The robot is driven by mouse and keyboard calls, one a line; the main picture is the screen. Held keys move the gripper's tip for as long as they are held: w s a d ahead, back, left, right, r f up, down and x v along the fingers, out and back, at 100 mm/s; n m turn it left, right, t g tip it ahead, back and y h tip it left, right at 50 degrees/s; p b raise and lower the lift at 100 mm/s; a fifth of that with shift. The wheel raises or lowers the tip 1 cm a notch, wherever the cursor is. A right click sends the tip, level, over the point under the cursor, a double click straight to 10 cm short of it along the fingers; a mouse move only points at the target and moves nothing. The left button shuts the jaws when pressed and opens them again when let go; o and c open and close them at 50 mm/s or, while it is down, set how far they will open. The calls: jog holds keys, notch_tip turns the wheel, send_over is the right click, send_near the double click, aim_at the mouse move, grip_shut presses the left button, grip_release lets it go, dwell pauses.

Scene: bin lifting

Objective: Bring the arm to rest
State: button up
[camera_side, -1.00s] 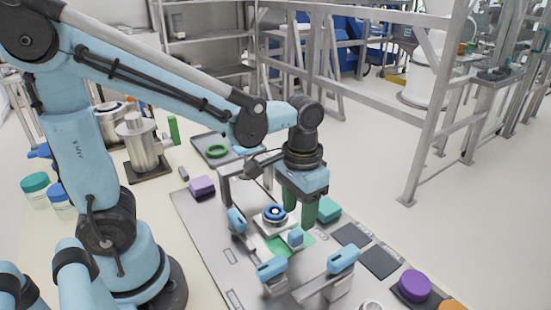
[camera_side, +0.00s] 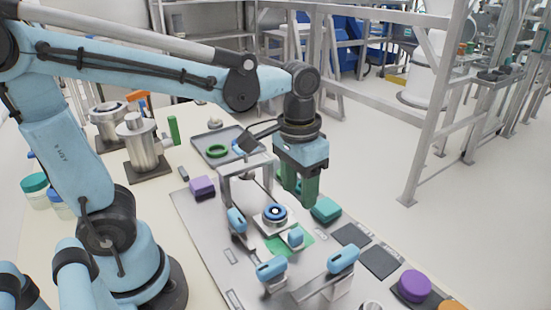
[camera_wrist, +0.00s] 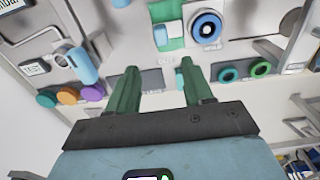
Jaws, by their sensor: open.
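My gripper (camera_side: 298,192) has two green fingers and hangs pointing down above the metal work plate (camera_side: 207,222). It is to the right of a blue ring-shaped piece (camera_side: 275,212) and above left of a teal block (camera_side: 326,209). In the wrist view my gripper (camera_wrist: 157,75) has its fingers spread apart, with nothing between them. The blue ring piece (camera_wrist: 207,27) shows there beyond the right finger, next to a green patch (camera_wrist: 169,30).
Light-blue-capped fixtures (camera_side: 271,268) and a metal bracket (camera_side: 245,165) stand on the plate. A purple block (camera_side: 202,187), a purple disc (camera_side: 413,286) and a tray (camera_side: 240,137) with a green ring (camera_side: 217,151) are nearby. Open floor lies to the right.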

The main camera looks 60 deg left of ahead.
jog(key=a+t, duration=0.1)
jog(key=t, duration=0.1)
jog(key=s+a+t, duration=0.1)
jog(key=a+t, duration=0.3)
jog(key=shift+s+f+t, duration=0.25)
jog(key=shift+f+t, duration=0.05)
jog(key=shift+t, duration=0.1)
dwell(1.2)
